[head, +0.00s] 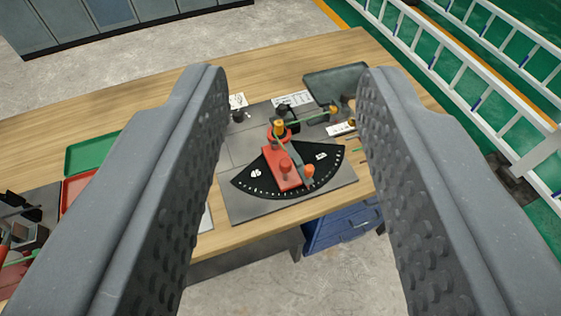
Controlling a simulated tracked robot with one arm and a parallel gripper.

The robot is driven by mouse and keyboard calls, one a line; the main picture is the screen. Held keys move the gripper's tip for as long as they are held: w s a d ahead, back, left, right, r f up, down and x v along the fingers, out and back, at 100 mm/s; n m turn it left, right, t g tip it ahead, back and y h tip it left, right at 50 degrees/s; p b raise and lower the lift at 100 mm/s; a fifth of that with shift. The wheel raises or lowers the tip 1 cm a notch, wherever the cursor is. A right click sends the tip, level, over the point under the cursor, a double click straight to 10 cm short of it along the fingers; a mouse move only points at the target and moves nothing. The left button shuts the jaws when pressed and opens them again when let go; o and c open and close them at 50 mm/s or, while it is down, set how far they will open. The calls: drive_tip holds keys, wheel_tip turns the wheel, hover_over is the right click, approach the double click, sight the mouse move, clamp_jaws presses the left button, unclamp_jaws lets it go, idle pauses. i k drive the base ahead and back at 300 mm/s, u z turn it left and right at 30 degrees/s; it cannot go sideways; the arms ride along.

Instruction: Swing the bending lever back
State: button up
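The bending device stands on a grey plate (245,209) on the wooden workbench. It has a black fan-shaped angle scale (255,178) with white marks and a red block (279,168) over it. The bending lever (295,155) is a thin grey arm running from the red and yellow pivot down to an orange knob (308,171) at the front right of the scale. A thin green rod runs from the pivot toward the right. My gripper (292,85) is open and empty. Its two grey fingers frame the device from well above, touching nothing.
Green (92,152) and red (76,188) trays lie on the bench (60,128) at left, partly behind my left finger. A grey tray (335,82) sits behind the device. A blue drawer unit (340,228) is under the bench. White ladder-like frames (440,75) stand at right.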

sight(286, 175)
drive_tip(key=k, duration=0.35)
drive_tip(key=z, duration=0.25)
drive_tip(key=i, duration=0.9)
drive_tip(key=z, duration=0.65)
